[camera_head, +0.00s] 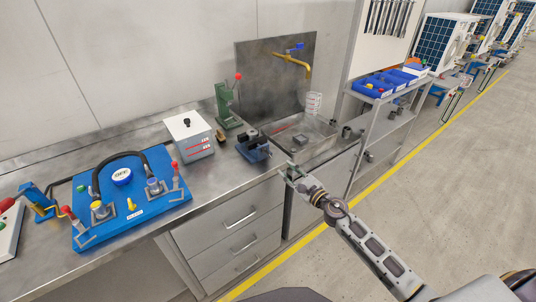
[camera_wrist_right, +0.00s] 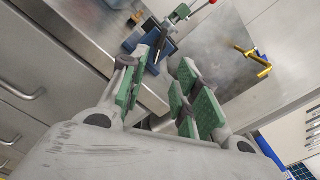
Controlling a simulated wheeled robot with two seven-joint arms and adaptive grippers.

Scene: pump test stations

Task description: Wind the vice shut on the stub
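The vice (camera_head: 254,150) is small and blue with dark jaws. It stands on the steel bench near the front edge, left of the sink. It also shows in the right wrist view (camera_wrist_right: 146,38), beyond the fingertips and partly hidden by one finger. I cannot make out the stub or how far apart the jaws are. My right gripper (camera_head: 289,167) is in front of the bench edge, to the right of the vice and apart from it. In the right wrist view its green-padded fingers (camera_wrist_right: 165,72) are apart with nothing between them. My left gripper is not in view.
A green press with a red knob (camera_head: 229,105) stands behind the vice. A white box (camera_head: 188,136) and a blue fixture plate (camera_head: 133,222) are to its left. The sink (camera_head: 303,135) with a yellow tap (camera_head: 292,61) is to the right. Drawers (camera_head: 235,240) lie below the bench.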

